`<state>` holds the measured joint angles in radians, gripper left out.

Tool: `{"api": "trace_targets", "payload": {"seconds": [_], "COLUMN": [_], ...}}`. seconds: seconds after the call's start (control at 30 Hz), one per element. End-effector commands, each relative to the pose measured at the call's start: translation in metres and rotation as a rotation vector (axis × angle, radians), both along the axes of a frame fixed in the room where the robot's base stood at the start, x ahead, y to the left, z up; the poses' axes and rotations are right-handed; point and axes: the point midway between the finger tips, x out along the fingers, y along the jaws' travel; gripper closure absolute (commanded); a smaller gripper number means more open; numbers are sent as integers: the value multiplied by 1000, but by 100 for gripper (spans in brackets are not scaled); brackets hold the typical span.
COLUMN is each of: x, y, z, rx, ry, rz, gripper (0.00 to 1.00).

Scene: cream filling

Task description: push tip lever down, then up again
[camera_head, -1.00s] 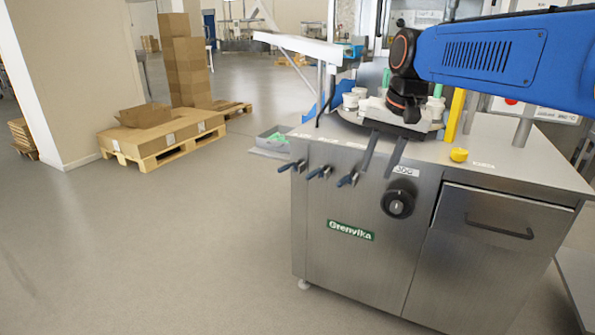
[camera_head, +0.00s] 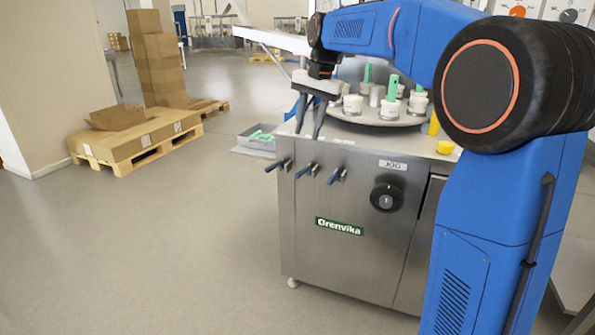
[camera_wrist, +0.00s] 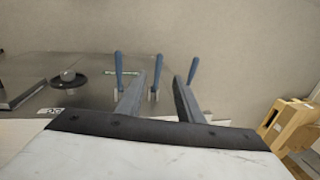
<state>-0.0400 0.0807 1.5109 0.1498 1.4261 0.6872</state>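Three blue-handled levers stick out from the upper front of the steel machine (camera_head: 325,245): the left lever (camera_head: 279,165), the middle lever (camera_head: 307,170) and the right lever (camera_head: 337,176). I cannot read which is the tip lever. My gripper (camera_head: 308,135) is open and empty, its two fingers pointing down at the top front edge, above the levers and apart from them. In the wrist view the fingers (camera_wrist: 168,68) show a gap, with the middle lever (camera_wrist: 155,80) between them and another lever (camera_wrist: 192,72) by the right finger. The third lever (camera_wrist: 118,70) is left of them.
A black knob (camera_head: 387,198) marked JOG sits right of the levers. White cups stand on a round plate (camera_head: 375,118) on top. A yellow button (camera_head: 445,147) is at the right.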

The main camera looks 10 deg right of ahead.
Motion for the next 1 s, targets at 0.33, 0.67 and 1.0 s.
{"api": "trace_targets", "payload": {"seconds": [0.33, 0.67, 1.0], "x": [7, 13, 17], "y": [9, 18, 22], "z": [-62, -117, -146], "rx": [0, -1, -1], "ry": [3, 2, 0], "rz": [0, 1, 1], "gripper": [67, 67, 67]}}
